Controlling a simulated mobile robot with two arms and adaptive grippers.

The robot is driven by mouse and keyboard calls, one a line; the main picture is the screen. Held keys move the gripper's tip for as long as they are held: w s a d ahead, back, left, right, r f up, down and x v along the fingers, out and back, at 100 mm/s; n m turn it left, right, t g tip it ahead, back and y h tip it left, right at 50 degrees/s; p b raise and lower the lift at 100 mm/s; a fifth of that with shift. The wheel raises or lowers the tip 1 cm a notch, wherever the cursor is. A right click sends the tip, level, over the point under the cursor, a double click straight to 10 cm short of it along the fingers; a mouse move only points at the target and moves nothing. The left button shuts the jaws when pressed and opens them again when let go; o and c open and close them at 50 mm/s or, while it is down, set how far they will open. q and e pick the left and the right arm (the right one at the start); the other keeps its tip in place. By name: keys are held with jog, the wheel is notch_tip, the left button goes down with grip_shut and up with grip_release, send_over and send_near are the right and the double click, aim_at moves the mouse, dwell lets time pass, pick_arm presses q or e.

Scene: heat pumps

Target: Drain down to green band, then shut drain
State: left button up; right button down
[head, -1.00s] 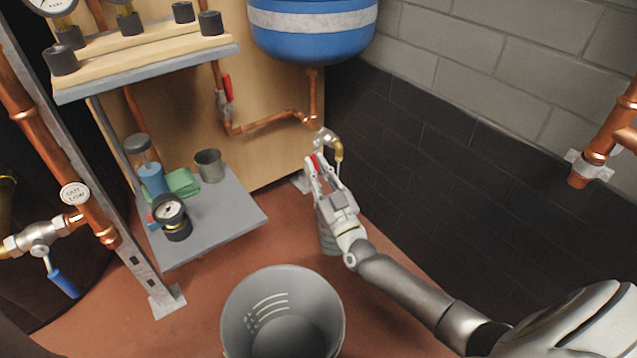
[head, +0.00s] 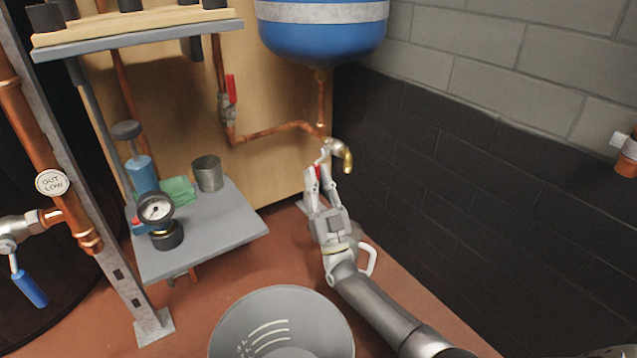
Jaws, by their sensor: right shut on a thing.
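The drain tap (head: 338,153) has a brass spout and sits at the end of the copper pipe below the blue tank (head: 322,30). My right gripper (head: 317,174) is shut on the tap's small red handle (head: 317,171), just left of and below the spout. The fingers cover most of the handle, so its angle is hard to read. A gauge (head: 157,209) with a white dial and black body stands on the grey shelf; its needle and any green band are too small to read. My left gripper is not in view.
A grey bucket (head: 334,317) with pale marks inside stands on the red floor. A container with a white handle (head: 369,259) is mostly hidden behind my right gripper. The grey shelf (head: 222,238) also holds a metal cup (head: 208,173) and green cloth (head: 178,190).

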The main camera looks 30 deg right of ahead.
dwell(0.3)
jog(key=c, duration=1.4)
grip_release()
jog(key=shift+c, duration=0.2)
jog(key=v, duration=0.7)
jog(key=shift+s+f, duration=0.15)
jog(key=shift+f, duration=0.1)
jog(key=shift+a, duration=0.1)
